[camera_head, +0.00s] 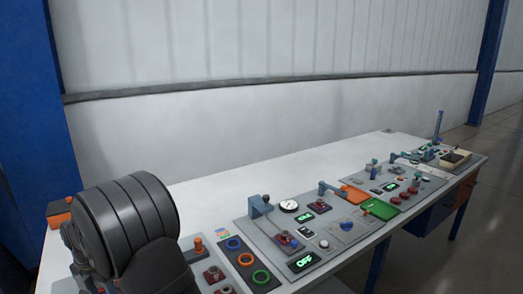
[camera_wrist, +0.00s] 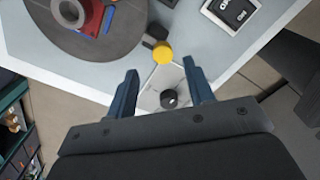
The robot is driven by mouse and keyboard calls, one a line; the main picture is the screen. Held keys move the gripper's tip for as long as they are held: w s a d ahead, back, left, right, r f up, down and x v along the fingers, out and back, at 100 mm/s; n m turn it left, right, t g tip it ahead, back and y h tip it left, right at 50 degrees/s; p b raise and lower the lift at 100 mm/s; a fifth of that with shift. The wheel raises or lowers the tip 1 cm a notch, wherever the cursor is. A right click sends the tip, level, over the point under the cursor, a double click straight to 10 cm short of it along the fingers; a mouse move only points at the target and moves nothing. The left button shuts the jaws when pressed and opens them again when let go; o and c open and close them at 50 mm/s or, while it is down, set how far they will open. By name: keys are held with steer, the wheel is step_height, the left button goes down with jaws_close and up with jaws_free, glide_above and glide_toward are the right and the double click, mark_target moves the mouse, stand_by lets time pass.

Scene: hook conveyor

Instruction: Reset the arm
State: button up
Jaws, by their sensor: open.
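My gripper (camera_wrist: 163,88) shows in the wrist view with its two dark blue fingers spread apart. It is open, and nothing is held between the fingers. Below and between the fingers lies a light panel (camera_wrist: 155,84) with a black knob (camera_wrist: 168,98). A yellow round knob (camera_wrist: 162,52) lies just beyond the fingertips. In the head view my arm's dark rounded link fills the lower left, and the gripper itself is not visible there.
A long white table (camera_head: 200,190) carries control panels with a gauge (camera_head: 289,206), an orange tray (camera_head: 354,194), a green tray (camera_head: 380,209) and coloured rings (camera_head: 247,258). The wrist view shows a grey disc (camera_wrist: 85,35) and shelving (camera_wrist: 18,135). The table's back strip is clear.

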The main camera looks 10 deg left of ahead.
step_height(320, 180, up, 12)
step_height(320, 180, down, 17)
steer(key=shift+r, duration=0.2)
steer(key=shift+s+d+f, duration=0.3)
steer(key=shift+s+d, duration=0.5)
steer(key=shift+s, duration=0.05)
step_height(320, 180, up, 15)
steer(key=w+a+m, duration=0.1)
steer(key=m, duration=0.8)
